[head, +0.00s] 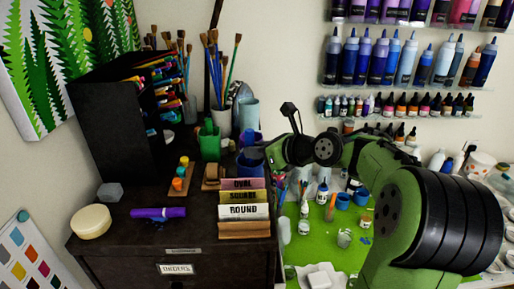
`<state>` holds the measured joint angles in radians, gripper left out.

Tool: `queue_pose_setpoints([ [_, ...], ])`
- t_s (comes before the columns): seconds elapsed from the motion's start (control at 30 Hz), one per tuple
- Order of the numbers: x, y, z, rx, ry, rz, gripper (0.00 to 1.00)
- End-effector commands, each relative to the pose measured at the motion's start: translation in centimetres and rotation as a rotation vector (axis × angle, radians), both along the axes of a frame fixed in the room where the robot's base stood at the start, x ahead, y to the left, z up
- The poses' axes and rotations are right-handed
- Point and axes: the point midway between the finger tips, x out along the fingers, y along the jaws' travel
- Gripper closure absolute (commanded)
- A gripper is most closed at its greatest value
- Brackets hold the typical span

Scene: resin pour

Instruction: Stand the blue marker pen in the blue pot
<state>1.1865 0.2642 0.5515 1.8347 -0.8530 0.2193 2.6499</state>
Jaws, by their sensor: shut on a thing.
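My green and black arm reaches in from the right, and my gripper (272,151) is at its far end, just right of the blue pot (250,163). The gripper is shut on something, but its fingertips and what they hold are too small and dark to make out. The blue pot stands on the dark cabinet top, behind the labelled blocks, partly hidden by the gripper. I cannot make out a blue marker pen. A thick purple marker (158,213) lies flat near the cabinet's front edge.
A green pot (209,146), a pale blue cup (249,113) and jars of brushes stand behind. A black pen rack (113,125) is at left. Bare cabinet top surrounds the purple marker.

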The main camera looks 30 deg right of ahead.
Motion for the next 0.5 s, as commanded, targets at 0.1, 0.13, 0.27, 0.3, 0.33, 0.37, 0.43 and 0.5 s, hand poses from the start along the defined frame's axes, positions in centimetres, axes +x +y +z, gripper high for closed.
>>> queue_pose_setpoints([
  [0.1,0.01,-0.01,0.06,0.000,0.000,0.000,1.00],
  [0.13,0.00,-0.01,0.07,0.000,0.000,0.000,1.00],
  [0.27,0.00,-0.01,0.08,0.000,0.000,0.000,0.60],
  [0.3,0.00,-0.01,0.08,0.000,0.000,0.000,0.54],
  [0.33,0.00,-0.01,0.08,0.000,0.000,0.000,0.51],
  [0.37,0.00,-0.01,0.08,0.000,0.000,0.000,0.51],
  [0.43,0.00,-0.01,0.09,0.000,0.000,0.000,0.51],
  [0.5,0.00,-0.01,0.09,0.000,0.000,0.000,0.51],
])
